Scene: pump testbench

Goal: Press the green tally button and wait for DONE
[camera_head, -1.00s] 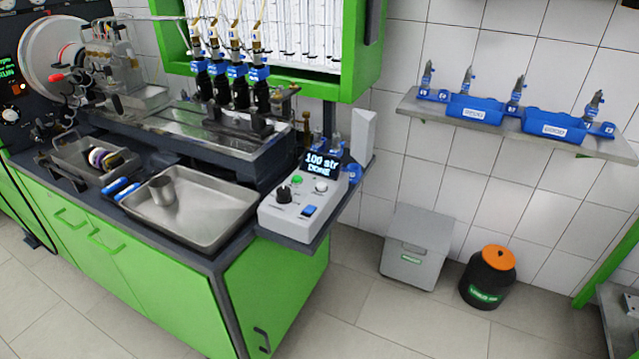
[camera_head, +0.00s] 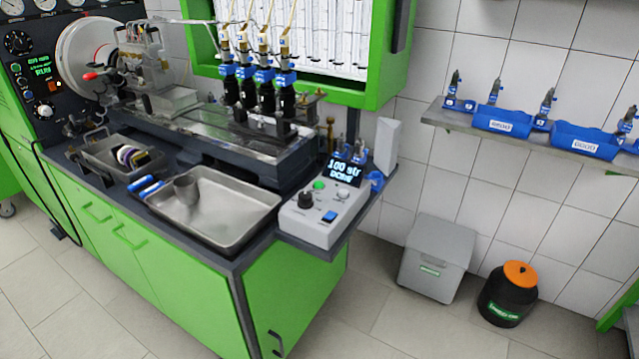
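The control box (camera_head: 322,212) is a light grey unit on the right end of the green bench. Its green tally button (camera_head: 319,185) is on the top face, left of a white knob or button. A black knob and a blue switch sit nearer its front. The box's dark display (camera_head: 345,168) reads "100 str" with "DONE" below it. Neither of my grippers is in view, and nothing touches the box.
A steel tray (camera_head: 250,222) with a metal cup (camera_head: 187,190) lies left of the box. Several injectors (camera_head: 265,90) stand behind it. A shelf with blue bins (camera_head: 503,121) is on the wall. A grey bin (camera_head: 437,258) and a black orange-lidded drum (camera_head: 507,295) stand on the floor.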

